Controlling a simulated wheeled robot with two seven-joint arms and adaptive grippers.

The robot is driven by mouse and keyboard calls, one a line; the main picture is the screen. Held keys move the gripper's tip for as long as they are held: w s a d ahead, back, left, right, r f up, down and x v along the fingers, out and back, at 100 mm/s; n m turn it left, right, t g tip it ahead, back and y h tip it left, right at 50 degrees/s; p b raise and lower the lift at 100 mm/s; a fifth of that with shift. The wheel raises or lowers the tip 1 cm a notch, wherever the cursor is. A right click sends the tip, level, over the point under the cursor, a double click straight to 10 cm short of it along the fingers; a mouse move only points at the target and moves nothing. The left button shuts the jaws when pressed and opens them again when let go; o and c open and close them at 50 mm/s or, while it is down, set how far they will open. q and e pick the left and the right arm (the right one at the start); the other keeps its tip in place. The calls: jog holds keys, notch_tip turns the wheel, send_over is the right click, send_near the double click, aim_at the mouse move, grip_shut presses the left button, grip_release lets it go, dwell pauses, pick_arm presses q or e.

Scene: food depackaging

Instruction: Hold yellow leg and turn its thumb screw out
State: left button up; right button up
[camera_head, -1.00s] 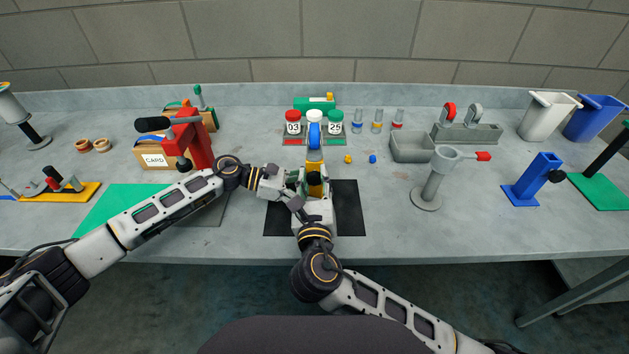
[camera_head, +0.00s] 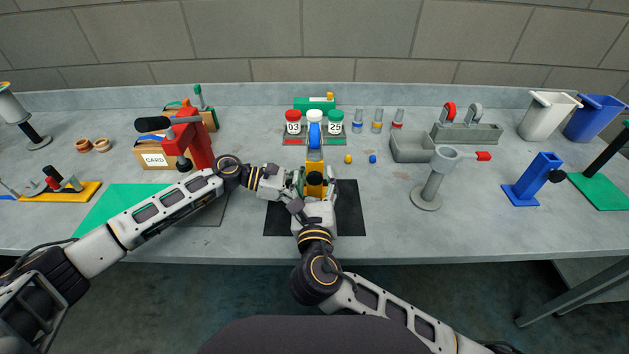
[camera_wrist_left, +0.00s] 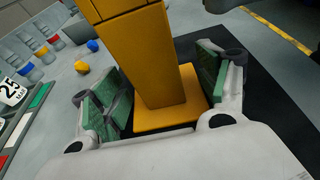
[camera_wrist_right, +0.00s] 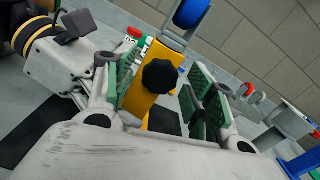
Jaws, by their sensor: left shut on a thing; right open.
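The yellow leg (camera_head: 315,167) stands upright on its flat yellow foot (camera_wrist_left: 170,114) on a black mat, with a blue round part (camera_head: 314,135) above it. My left gripper (camera_wrist_left: 155,85) is shut on the leg low down, its green pads on both sides. The black thumb screw (camera_wrist_right: 159,77) sits on the leg's front face; it also shows in the head view (camera_head: 315,179). My right gripper (camera_wrist_right: 164,84) is open, its green-padded fingers on either side of the screw and the leg. I cannot tell how far the screw is threaded in.
The black mat (camera_head: 350,208) has bare room to the right. Small yellow (camera_head: 348,159) and blue (camera_head: 373,159) pieces lie behind it. Lidded jars (camera_head: 293,124) stand at the back. A grey stand with a red-tipped handle (camera_head: 430,185) is at right, a red press (camera_head: 195,145) at left.

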jog(key=s, duration=1.1)
jog(key=shift+s, duration=0.3)
pick_arm(q)
jog(key=o, duration=0.9)
jog(key=shift+v, duration=6)
jog(key=shift+s, duration=0.1)
